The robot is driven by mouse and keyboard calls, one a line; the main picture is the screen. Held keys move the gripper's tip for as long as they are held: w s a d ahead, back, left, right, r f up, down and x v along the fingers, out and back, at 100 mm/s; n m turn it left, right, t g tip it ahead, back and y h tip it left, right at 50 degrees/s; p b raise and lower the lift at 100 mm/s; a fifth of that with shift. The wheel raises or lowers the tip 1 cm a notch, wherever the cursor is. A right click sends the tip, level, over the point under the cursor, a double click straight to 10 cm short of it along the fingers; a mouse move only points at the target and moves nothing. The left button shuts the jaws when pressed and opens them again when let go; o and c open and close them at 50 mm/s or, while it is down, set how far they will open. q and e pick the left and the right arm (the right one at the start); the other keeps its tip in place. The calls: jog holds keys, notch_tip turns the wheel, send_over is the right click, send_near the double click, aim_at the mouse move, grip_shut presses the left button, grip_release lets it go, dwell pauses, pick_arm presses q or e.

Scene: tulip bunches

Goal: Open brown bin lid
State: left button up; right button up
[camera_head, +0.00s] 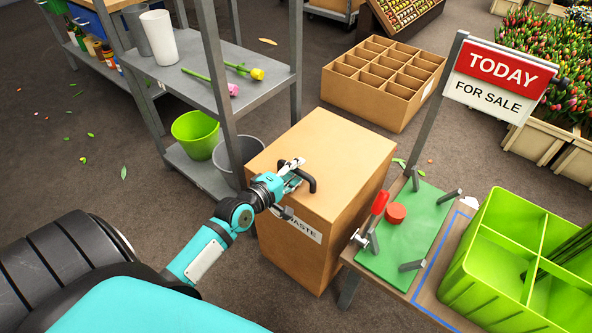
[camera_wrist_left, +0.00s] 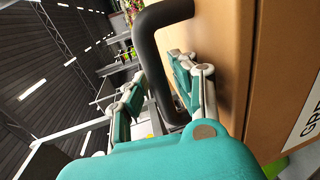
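The brown bin (camera_head: 300,220) stands upright on the floor, with a label ending in "WASTE" on its front. Its flat brown lid (camera_head: 335,150) lies closed on top. The lid's black bar handle (camera_head: 310,183) also shows in the left wrist view (camera_wrist_left: 150,45). My left gripper (camera_head: 291,171) is at the handle, with a finger on each side of the bar. In the left wrist view the fingers (camera_wrist_left: 159,85) are close to the bar, but whether they press on it is unclear. My right gripper is not in view.
A grey shelf (camera_head: 225,80) with a green bucket (camera_head: 195,133) stands left of the bin. Right of it is a worktable with a green board (camera_head: 410,235) and a lime crate (camera_head: 480,270). A divided cardboard box (camera_head: 365,100) lies behind.

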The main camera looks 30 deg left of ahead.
pick_arm(q)
grip_shut()
jog(key=shift+f, duration=0.2)
dwell(0.4)
